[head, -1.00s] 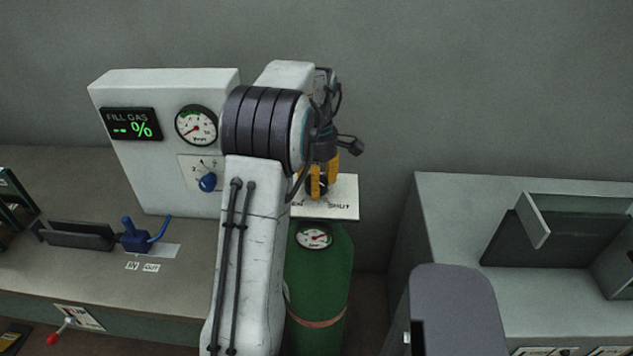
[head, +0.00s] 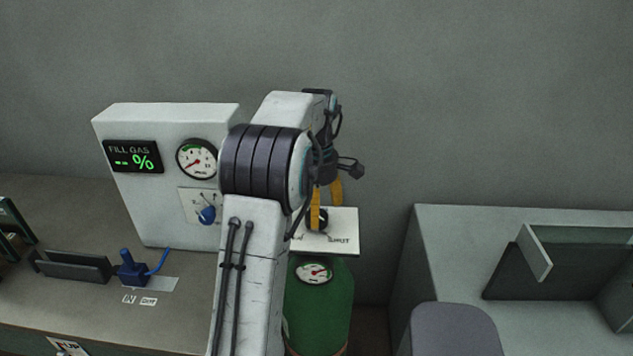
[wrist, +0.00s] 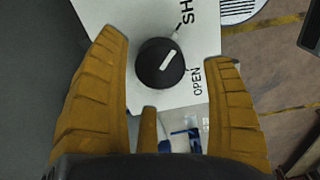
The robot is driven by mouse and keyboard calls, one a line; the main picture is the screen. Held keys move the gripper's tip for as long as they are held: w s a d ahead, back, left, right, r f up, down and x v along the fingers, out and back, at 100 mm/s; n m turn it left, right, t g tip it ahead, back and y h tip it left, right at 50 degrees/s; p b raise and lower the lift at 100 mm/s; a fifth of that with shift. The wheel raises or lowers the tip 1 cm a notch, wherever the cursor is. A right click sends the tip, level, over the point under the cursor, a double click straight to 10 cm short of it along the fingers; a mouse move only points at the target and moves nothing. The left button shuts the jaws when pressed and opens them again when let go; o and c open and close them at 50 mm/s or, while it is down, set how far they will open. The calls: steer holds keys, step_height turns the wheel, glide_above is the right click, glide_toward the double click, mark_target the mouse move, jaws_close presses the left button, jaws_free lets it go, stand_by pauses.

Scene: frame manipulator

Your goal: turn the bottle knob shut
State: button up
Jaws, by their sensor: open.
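The bottle knob (head: 322,224) is a round black knob on a white plate (head: 345,246) above the green bottle (head: 322,318). In the wrist view the knob (wrist: 152,72) has a white pointer bar slanting to the upper right, toward the side of the SHUT lettering (wrist: 186,14). The OPEN lettering (wrist: 196,82) is at its lower right. In the head view my gripper (head: 327,212) partly hides the knob.
A grey-white panel (head: 170,122) with a FILL GAS display, gauge and blue knob (head: 207,215) stands left of my arm. The bottle gauge (head: 314,271) sits below the plate. A bench with an open-topped box (head: 555,262) is at the right.

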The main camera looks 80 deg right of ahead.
step_height(320, 180, up, 9)
stand_by(0.5)
stand_by(0.8)
